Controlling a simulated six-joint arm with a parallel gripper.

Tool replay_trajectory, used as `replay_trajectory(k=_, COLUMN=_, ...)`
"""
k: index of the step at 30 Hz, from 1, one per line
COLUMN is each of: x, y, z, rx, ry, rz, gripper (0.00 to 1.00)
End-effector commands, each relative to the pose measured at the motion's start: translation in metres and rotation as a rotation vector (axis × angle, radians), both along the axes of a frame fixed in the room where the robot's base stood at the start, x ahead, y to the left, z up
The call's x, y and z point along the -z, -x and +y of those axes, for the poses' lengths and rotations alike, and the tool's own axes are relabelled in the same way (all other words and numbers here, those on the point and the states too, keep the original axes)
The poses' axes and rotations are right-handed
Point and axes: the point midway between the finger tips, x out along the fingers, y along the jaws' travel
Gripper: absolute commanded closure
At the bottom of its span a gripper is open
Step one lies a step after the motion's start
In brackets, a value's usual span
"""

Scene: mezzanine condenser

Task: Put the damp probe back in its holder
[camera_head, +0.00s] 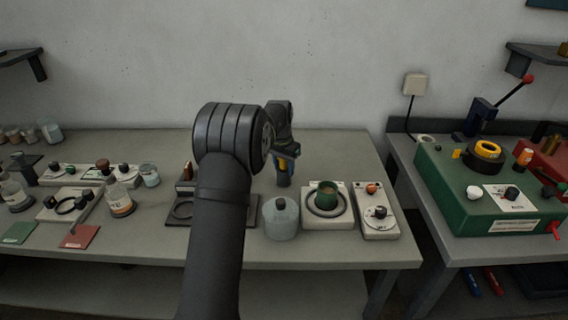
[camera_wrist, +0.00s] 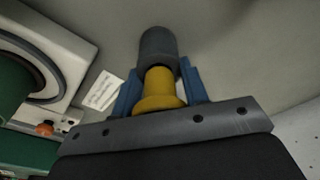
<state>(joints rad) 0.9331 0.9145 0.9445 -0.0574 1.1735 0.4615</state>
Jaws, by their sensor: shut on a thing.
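The probe is a grey cylinder with a yellow flanged collar (camera_wrist: 158,88). My gripper (camera_wrist: 161,82) has its blue fingers shut on it at the collar, and the grey end sticks out past the fingertips. In the head view my gripper (camera_head: 284,165) points down above the bench behind the grey lidded jar, with the probe's grey end (camera_head: 283,181) lowest. I cannot tell for certain which thing is the holder.
A grey lidded jar (camera_head: 281,220), a white unit with a green cup (camera_head: 342,217) and a white box with knobs (camera_head: 376,222) stand near the front right of the bench (camera_head: 345,151). The bench behind them is clear. A green machine (camera_head: 450,200) stands on the right table.

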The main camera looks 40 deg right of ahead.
Motion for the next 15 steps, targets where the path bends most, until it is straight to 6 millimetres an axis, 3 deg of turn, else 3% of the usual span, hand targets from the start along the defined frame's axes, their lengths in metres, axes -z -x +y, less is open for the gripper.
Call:
replay_trajectory(k=7, x=0.0002, y=0.0, z=0.0, rx=0.0, ry=0.0, rz=0.0, gripper=0.84)
replay_trajectory(k=8, x=0.0001, y=0.0, z=-0.0001, rx=0.0, ry=0.0, rz=0.0, gripper=0.54)
replay_trajectory(k=9, x=0.0001, y=0.0, z=0.0, rx=0.0, ry=0.0, rz=0.0, gripper=0.46)
replay_trajectory(k=11, x=0.0001, y=0.0, z=0.0, rx=0.0, ry=0.0, rz=0.0, gripper=0.34)
replay_trajectory(k=15, x=0.0001, y=-0.0001, z=0.0, rx=0.0, ry=0.0, rz=0.0, gripper=0.34)
